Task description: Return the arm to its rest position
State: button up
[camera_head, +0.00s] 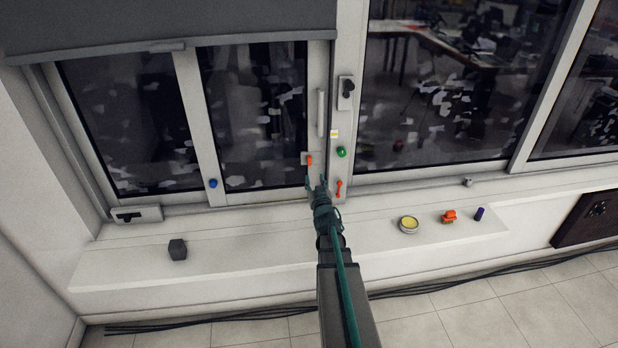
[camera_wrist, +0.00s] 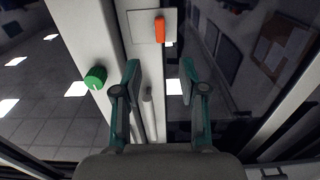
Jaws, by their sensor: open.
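My gripper (camera_head: 316,183) is at the end of my extended arm, in front of the window frame, just below an orange switch lever (camera_head: 309,160) on a pale plate. In the wrist view my gripper (camera_wrist: 160,75) shows two teal fingers spread apart with nothing between them. The orange lever (camera_wrist: 160,30) is upright beyond the fingertips, and the fingers look apart from it. A green knob (camera_wrist: 95,77) is left of the fingers in the wrist view and right of the gripper in the head view (camera_head: 341,152).
A red handle (camera_head: 339,188) is close right of my gripper. The white sill (camera_head: 260,255) holds a dark cube (camera_head: 177,249), a yellow-topped round tin (camera_head: 408,224), an orange object (camera_head: 449,216) and a purple cylinder (camera_head: 479,213). A blue knob (camera_head: 213,183) is on the left window frame.

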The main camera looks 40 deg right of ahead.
jog(key=a+f+n+g+y, duration=0.15)
jog(key=a+f+g, duration=0.25)
jog(key=a+f, duration=0.45)
jog(key=a+f+g+y, duration=0.3)
jog(key=a+f, duration=0.2)
jog(key=a, duration=0.7)
jog(key=s+a+f+n+g+y, duration=0.2)
jog(key=s+a+f+g, duration=0.15)
jog(key=s+a, duration=0.6)
jog(key=s+a+f+n+g+y, duration=0.2)
jog(key=s+a+g, duration=0.35)
jog(key=a, duration=0.65)
jog(key=s+f+g, duration=0.2)
jog(key=s+f, duration=0.4)
jog(key=s, duration=0.4)
jog(key=s+f+g, duration=0.2)
jog(key=s+f, duration=0.4)
jog(key=s, duration=0.4)
jog(key=s+f+g, duration=0.2)
jog(key=s+f, duration=0.4)
jog(key=s, duration=0.5)
jog(key=shift+a+f+g, duration=0.3)
jog(key=shift+s+n, duration=0.1)
jog(key=shift+n, duration=0.15)
